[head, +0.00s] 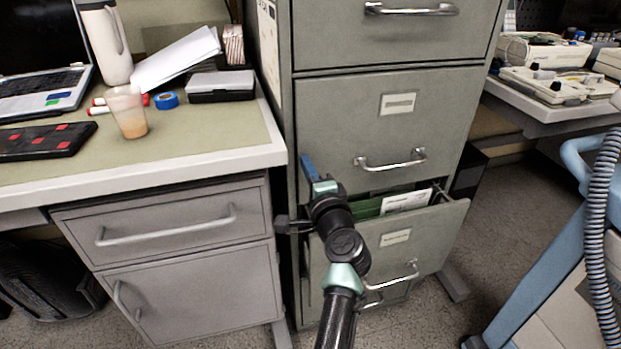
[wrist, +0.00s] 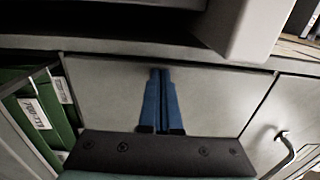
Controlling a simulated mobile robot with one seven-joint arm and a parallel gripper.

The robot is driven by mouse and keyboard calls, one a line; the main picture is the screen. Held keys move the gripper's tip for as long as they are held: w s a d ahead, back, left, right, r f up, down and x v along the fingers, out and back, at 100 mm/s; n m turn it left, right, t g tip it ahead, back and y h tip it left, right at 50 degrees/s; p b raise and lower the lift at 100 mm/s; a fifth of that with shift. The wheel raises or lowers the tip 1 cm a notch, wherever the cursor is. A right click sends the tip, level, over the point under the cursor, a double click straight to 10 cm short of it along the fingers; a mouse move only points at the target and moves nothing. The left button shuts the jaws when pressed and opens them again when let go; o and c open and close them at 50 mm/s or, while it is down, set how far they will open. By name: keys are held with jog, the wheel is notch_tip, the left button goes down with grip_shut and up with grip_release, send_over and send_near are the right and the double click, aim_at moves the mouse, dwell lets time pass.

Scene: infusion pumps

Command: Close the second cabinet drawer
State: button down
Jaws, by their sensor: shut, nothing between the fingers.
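The grey filing cabinet (head: 335,110) has one drawer (head: 440,238) pulled out below two closed drawer fronts. I cannot tell how the drawers are numbered. Green folders and white papers show inside the open drawer, and green folders (wrist: 48,120) show at the left in the wrist view. The open drawer has a metal handle (head: 393,278). My gripper (head: 307,162) is at the cabinet's left front edge, above and left of the open drawer. Its blue fingers (wrist: 160,90) are shut together and empty. In the wrist view they lie in front of a grey panel; contact is unclear. My arm hides part of the open drawer.
A desk (head: 215,160) with a laptop, a cup (head: 127,112) and papers stands at the left, its drawer unit (head: 170,232) close to the cabinet. A blue-framed stand with a grey hose (head: 598,230) is at the right. Floor (head: 500,215) is free between it and the cabinet.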

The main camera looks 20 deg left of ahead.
jog(key=shift+w+a+r, duration=0.25)
jog(key=shift+w+a, duration=0.2)
jog(key=shift+w, duration=0.1)
